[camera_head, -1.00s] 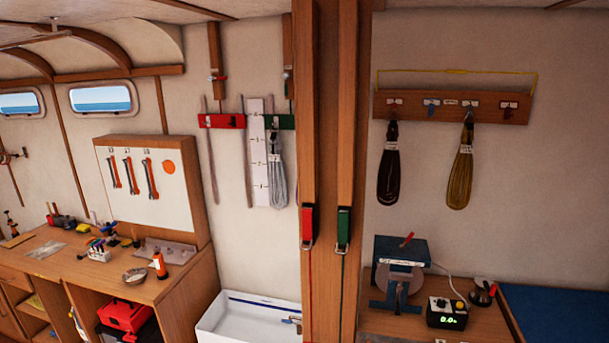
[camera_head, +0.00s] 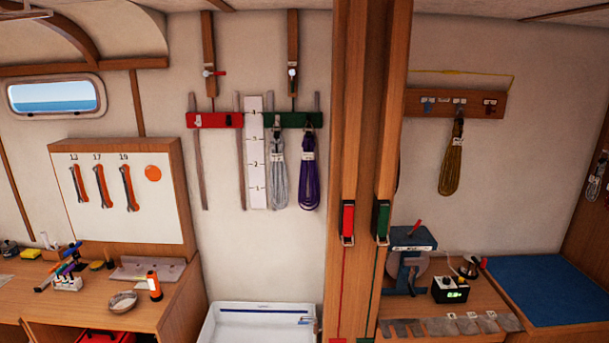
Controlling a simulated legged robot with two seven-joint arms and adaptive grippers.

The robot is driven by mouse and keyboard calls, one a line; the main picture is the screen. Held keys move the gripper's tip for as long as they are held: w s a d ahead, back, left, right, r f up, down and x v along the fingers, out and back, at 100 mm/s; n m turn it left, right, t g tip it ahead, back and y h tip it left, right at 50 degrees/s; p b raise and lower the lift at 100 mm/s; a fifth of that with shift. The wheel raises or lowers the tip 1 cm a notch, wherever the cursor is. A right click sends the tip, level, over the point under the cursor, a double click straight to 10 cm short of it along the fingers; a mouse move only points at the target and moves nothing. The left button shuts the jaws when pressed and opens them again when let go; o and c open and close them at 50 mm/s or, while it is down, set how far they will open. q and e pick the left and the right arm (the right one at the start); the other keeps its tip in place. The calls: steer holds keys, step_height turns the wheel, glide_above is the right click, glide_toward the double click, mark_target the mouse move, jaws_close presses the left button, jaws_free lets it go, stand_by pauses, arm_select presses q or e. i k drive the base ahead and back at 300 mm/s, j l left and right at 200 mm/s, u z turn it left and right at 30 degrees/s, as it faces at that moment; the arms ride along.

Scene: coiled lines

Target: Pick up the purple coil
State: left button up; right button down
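The purple coil (camera_head: 309,178) hangs from the right end of the green rail (camera_head: 287,120) on the white wall, just left of the wooden post. It is a long dark purple loop with a pale tag near its top. A grey-white coil (camera_head: 278,172) hangs close beside it on the left, on the same rail. Neither of my grippers shows in the head view.
A wooden post (camera_head: 347,90) stands right of the purple coil. A white basin (camera_head: 222,325) lies below. A workbench (camera_head: 185,294) stands at left. Beyond the post, an olive-yellow coil (camera_head: 452,165) hangs above a bench with a blue mat (camera_head: 560,285).

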mark_target(308, 160)
steer(key=i+j+u, duration=0.15)
steer(key=i+j, duration=0.15)
steer(key=i, duration=0.2)
steer(key=i+j+u, duration=0.15)
steer(key=i, duration=0.4)
steer(key=i+j+u, duration=0.15)
steer(key=i, duration=0.4)
steer(key=j, duration=0.1)
